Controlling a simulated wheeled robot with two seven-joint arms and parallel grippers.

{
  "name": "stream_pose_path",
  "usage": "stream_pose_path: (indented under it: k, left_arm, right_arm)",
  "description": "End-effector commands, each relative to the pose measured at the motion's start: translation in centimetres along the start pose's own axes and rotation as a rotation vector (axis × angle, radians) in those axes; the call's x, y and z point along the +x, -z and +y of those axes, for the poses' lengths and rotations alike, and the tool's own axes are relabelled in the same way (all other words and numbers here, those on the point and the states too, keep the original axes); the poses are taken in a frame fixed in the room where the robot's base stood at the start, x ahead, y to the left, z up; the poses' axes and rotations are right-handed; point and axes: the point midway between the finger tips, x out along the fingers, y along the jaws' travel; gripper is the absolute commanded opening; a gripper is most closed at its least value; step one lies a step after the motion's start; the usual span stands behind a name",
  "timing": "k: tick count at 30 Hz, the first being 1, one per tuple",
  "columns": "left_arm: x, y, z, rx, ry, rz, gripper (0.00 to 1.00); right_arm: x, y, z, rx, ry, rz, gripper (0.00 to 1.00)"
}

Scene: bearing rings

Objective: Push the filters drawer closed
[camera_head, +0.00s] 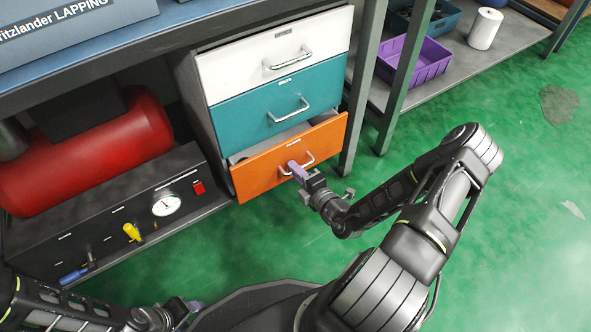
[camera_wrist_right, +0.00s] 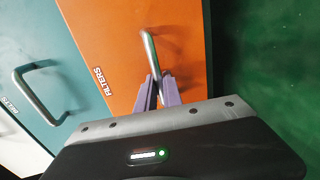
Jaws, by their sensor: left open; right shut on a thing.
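The filters drawer (camera_head: 250,175) is the orange bottom drawer of a three-drawer unit. In the head view it stands partly out, with a dark gap above its front. Its label and orange front (camera_wrist_right: 108,40) show in the right wrist view. Its metal handle (camera_head: 309,160) also shows there as a curved bar (camera_wrist_right: 150,62). My right gripper (camera_head: 297,171) is at the handle, its purple fingers (camera_wrist_right: 158,88) shut on the bar. My left gripper (camera_head: 192,306) is at the bottom of the head view, open and away from the drawers.
Above are a teal drawer (camera_head: 255,110) and a white drawer (camera_head: 235,68), both with handles. A red tank (camera_head: 100,150) and gauge panel (camera_head: 110,215) stand left. A shelf with a purple bin (camera_head: 425,62) is right. Green floor in front is clear.

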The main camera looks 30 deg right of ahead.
Motion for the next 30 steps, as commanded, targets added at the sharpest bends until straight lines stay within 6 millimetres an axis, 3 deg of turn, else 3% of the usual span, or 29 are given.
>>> stream_pose_path:
  k: [22, 30]
  left_arm:
    - [0.0, 0.0, 0.0, 0.0, 0.0, 0.0, 0.53]
    - [-1.2, -0.1, 0.5, 0.002, 0.002, -0.001, 0.53]
  right_arm:
    - [0.0, 0.1, 0.0, 0.001, 0.002, 0.002, 0.0]
    - [3.4, 0.1, 0.9, 0.0, 0.001, 0.004, 0.0]
